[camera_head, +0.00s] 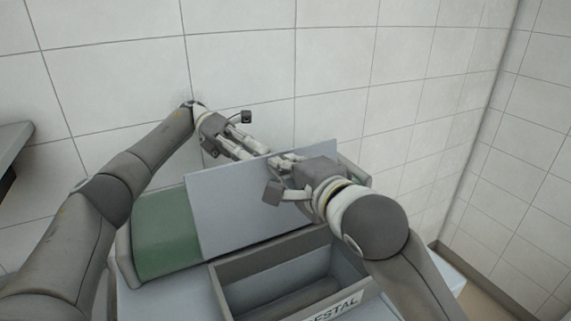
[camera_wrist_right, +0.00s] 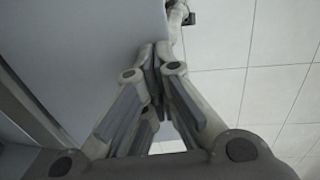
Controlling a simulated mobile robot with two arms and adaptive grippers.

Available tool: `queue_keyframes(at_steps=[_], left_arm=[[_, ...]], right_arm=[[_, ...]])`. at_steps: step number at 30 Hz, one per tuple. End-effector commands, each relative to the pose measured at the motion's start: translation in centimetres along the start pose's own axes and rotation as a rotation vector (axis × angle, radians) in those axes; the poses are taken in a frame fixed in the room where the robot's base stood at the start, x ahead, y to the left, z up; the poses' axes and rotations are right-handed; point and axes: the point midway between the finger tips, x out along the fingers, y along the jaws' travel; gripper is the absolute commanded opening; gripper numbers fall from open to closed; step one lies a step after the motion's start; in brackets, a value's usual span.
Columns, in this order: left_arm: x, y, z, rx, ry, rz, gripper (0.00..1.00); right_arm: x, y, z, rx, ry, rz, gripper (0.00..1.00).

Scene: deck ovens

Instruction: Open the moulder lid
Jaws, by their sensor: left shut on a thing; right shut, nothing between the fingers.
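The moulder lid (camera_head: 232,205) is a flat light-grey panel, raised and tilted, standing behind the moulder's open box-shaped front (camera_head: 245,268). My left gripper (camera_head: 264,151) reaches over from the left and is shut on the lid at its top edge. My right gripper (camera_head: 275,162) is in front of the lid near the same edge, shut with nothing between its fingers. In the right wrist view the right fingertips (camera_wrist_right: 155,52) meet by the lid's edge, and the lid (camera_wrist_right: 100,40) fills the upper left. Whether the right fingertips touch the lid I cannot tell.
A tiled wall (camera_head: 330,70) stands close behind. The box front carries lettering partly hidden by my right arm. A grey edge of another unit (camera_head: 12,145) shows at far left.

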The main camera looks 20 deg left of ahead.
Motion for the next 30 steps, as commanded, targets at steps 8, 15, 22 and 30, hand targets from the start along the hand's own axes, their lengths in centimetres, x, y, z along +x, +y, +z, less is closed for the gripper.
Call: queue_keyframes(at_steps=[8,15,22,30], left_arm=[[0.5,1.4,-1.0,-0.034,0.027,0.012,0.0],[0.5,1.4,-1.0,-0.034,0.028,0.011,0.0],[0.6,1.4,-1.0,-0.034,0.029,0.01,0.0],[0.7,1.4,-0.9,-0.032,0.033,0.009,0.0]], right_arm=[[0.5,0.2,0.0,-0.001,0.0,0.0,0.0],[0.6,0.2,0.0,0.0,0.0,0.003,0.0],[2.0,0.0,0.0,0.003,0.0,0.045,0.0],[2.4,0.2,-0.1,0.0,0.001,0.065,0.0]])
